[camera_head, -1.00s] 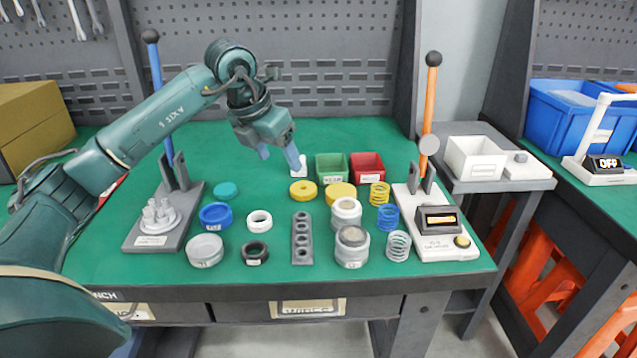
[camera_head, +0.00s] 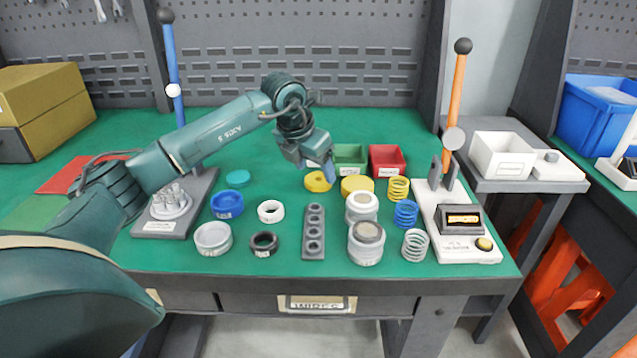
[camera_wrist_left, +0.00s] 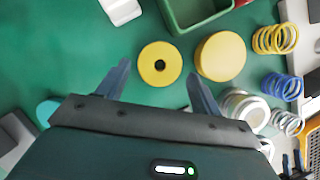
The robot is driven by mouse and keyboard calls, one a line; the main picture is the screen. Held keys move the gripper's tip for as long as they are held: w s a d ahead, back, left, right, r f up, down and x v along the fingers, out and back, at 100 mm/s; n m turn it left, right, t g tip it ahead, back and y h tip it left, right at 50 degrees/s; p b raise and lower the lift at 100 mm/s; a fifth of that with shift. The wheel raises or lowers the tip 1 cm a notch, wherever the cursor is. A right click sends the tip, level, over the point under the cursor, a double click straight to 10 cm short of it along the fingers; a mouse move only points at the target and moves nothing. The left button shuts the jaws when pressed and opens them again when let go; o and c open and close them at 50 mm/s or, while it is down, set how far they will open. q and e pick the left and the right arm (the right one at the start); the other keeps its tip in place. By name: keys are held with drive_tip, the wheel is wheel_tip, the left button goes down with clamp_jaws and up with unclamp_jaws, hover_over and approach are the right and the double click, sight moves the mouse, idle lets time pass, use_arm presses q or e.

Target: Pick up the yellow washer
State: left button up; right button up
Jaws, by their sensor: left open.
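The yellow washer (camera_head: 317,183) lies flat on the green bench top, partly covered by a finger of my left gripper (camera_head: 319,172). In the left wrist view the yellow washer (camera_wrist_left: 148,72) is a flat ring with a dark centre hole. There the open fingers of my left gripper (camera_wrist_left: 158,70) point toward it, one on each side, with nothing between them. The height left between fingertips and washer is hard to tell. A plain yellow cap (camera_head: 357,187) sits close to the right of the washer, and also shows in the wrist view (camera_wrist_left: 221,56).
Green (camera_head: 350,156) and red (camera_head: 387,159) bins stand behind the washer. White jars (camera_head: 362,207), a grey holed block (camera_head: 313,236) and springs (camera_head: 397,189) crowd the front and right. Lever presses stand left (camera_head: 169,207) and right (camera_head: 459,220). The bench behind the arm is clear.

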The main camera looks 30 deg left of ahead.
sight(319, 182)
use_arm(q)
drive_tip(key=x, duration=0.2)
drive_tip(key=shift+w+f, duration=0.1)
drive_tip(key=shift+f, duration=0.2)
drive_tip(key=shift+c, duration=0.6)
